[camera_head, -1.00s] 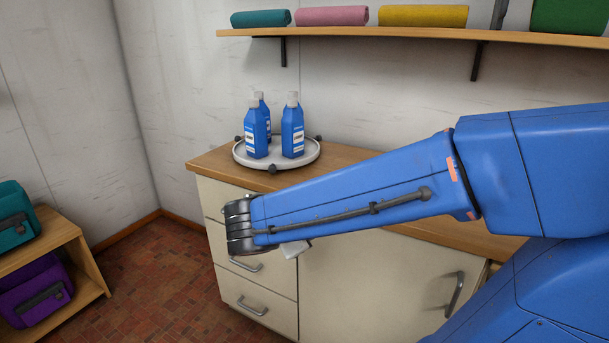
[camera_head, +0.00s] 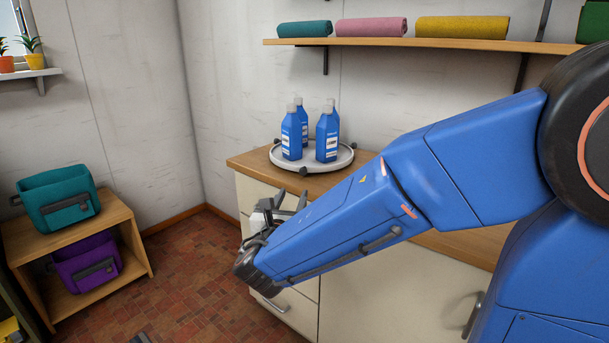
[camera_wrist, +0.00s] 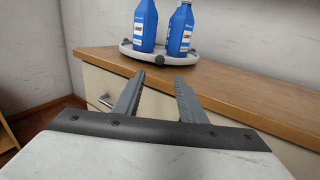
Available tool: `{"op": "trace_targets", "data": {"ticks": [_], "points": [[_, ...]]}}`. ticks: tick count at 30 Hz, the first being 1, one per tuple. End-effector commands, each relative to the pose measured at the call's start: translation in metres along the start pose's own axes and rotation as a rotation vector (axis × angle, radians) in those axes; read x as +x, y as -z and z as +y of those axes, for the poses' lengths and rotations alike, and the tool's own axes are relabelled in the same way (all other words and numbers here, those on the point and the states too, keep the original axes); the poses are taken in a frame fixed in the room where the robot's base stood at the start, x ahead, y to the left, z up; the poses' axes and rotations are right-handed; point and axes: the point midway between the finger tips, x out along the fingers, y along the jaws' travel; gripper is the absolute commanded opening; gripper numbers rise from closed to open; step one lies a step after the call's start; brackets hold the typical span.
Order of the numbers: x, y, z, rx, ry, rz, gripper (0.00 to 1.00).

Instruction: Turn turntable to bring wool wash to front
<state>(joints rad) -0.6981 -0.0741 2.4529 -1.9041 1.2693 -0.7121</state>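A round light-grey turntable (camera_head: 322,167) with dark knobs on its rim stands on the wooden counter top near its left end. The labels are too small to tell which is wool wash. My gripper (camera_head: 291,198) is in front of the counter, below and nearer than the turntable. In the wrist view its two fingers (camera_wrist: 159,80) are apart and empty, pointing toward the turntable (camera_wrist: 163,57), without touching it.
The counter top (camera_head: 250,163) lies over cream drawers and a door with handles. A wall shelf (camera_head: 400,42) with rolled towels hangs above. A low wooden stand (camera_head: 130,213) with teal and purple bags is at left. Floor between is mostly clear.

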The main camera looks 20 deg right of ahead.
Motion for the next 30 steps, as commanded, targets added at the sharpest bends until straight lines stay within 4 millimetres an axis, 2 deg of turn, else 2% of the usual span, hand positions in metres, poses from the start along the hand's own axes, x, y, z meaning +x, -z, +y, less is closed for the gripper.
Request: {"op": "trace_targets", "data": {"ticks": [24,30], "points": [[0.115,0.001,-0.002,0.000,0.004,0.002,0.38],[0.138,0.001,-0.001,0.000,0.002,0.001,0.38]]}}
